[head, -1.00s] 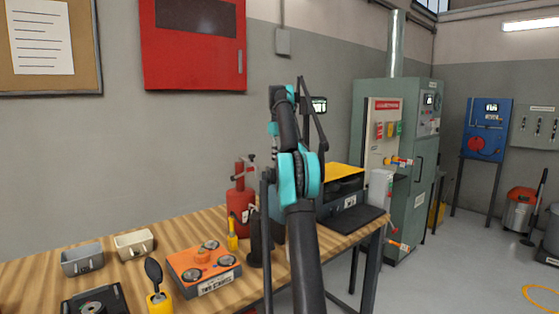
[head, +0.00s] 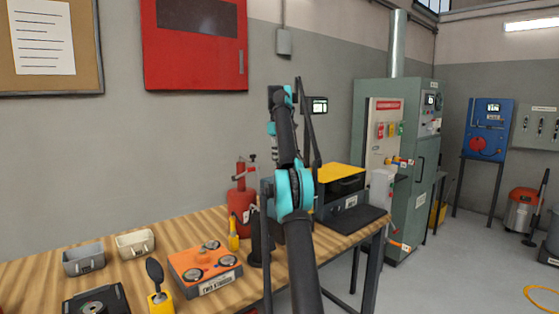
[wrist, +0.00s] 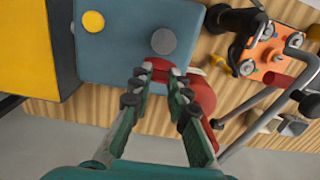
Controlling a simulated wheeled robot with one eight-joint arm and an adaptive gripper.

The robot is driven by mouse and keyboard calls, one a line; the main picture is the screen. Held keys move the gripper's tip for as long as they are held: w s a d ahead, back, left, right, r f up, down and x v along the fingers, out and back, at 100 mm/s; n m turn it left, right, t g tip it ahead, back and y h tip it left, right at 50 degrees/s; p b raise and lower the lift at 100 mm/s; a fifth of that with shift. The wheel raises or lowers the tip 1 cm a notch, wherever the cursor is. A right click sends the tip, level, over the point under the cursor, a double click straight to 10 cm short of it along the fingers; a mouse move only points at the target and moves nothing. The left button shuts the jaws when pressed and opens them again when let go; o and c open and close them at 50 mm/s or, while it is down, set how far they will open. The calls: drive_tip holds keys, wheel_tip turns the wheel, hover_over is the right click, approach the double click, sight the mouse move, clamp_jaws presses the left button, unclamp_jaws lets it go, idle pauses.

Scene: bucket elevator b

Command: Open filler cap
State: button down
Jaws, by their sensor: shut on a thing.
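In the wrist view, my gripper (wrist: 160,80) is shut on a small red cap-like piece (wrist: 158,66), most likely the filler cap, at the edge of a blue-grey box (wrist: 115,40). The fingers cover part of the red piece, so whether it is seated or loose cannot be told. The box top also carries a grey round knob (wrist: 164,41) just beyond the fingertips and a yellow round one (wrist: 93,21). In the head view, my arm hides the gripper and most of the box.
A red cylinder (wrist: 203,97) with a pump handle stands close beside the fingers; it also shows in the head view (head: 240,202). A yellow-topped dark machine (head: 343,182) stands on the other side. An orange two-burner unit (head: 205,267) sits farther left on the wooden bench.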

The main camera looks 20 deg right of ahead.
drive_tip(key=c, duration=1.4)
unclamp_jaws()
drive_tip(key=shift+c, duration=0.2)
drive_tip(key=shift+s+d+t, duration=0.1)
drive_tip(key=shift+s+t, duration=0.15)
drive_tip(key=shift+t, duration=0.05)
